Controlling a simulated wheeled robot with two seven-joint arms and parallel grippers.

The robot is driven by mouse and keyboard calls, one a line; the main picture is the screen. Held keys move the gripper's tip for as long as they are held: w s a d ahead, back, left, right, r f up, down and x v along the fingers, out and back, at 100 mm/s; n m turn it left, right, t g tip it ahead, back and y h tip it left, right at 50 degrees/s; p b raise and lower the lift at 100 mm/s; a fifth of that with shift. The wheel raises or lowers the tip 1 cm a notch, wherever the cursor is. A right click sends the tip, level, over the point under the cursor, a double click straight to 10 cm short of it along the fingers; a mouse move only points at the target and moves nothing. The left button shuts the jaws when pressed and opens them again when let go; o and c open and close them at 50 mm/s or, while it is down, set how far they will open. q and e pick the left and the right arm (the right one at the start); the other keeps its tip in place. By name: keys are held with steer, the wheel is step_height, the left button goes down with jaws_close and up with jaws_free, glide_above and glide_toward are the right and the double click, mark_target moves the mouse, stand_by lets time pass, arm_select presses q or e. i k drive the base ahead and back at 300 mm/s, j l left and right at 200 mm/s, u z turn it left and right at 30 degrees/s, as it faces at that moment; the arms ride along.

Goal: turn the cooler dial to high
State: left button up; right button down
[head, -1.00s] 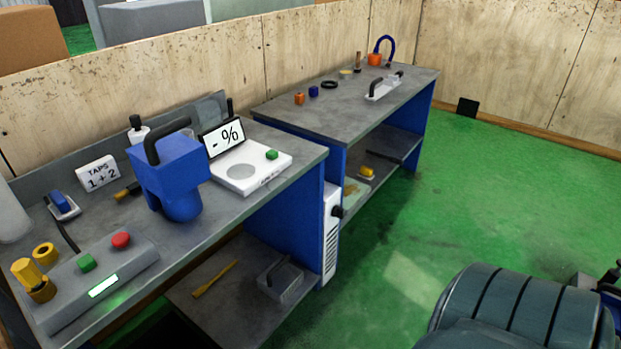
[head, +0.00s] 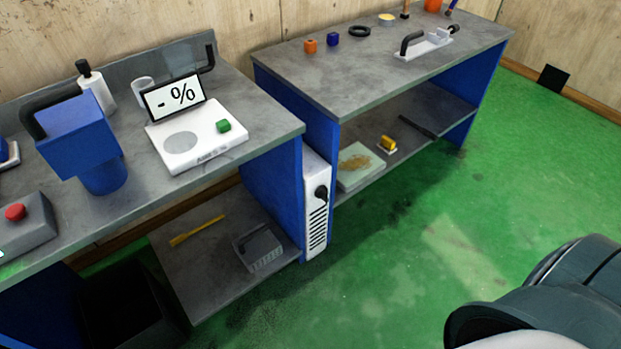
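The cooler (head: 314,228) is a narrow white unit with dark vent slots, standing upright on the floor between the two blue-sided benches. Its black dial (head: 321,193) is on the upper front face, above the vents. Any markings on the dial are too small to read, so its setting cannot be told. Neither of my grippers shows in the head view. A dark, rounded part of my own body (head: 560,300) fills the lower right corner.
The near bench (head: 230,98) bears a white scale (head: 200,138) and a blue machine (head: 85,140). The far bench (head: 350,80) holds small parts. A grey basket (head: 262,250) sits on the near lower shelf. Green floor (head: 400,270) in front of the cooler is clear.

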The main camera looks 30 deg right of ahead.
mark_target(322, 193)
steer(key=l, duration=0.7)
steer(key=i+l+z, duration=0.1)
steer(key=l, duration=0.6)
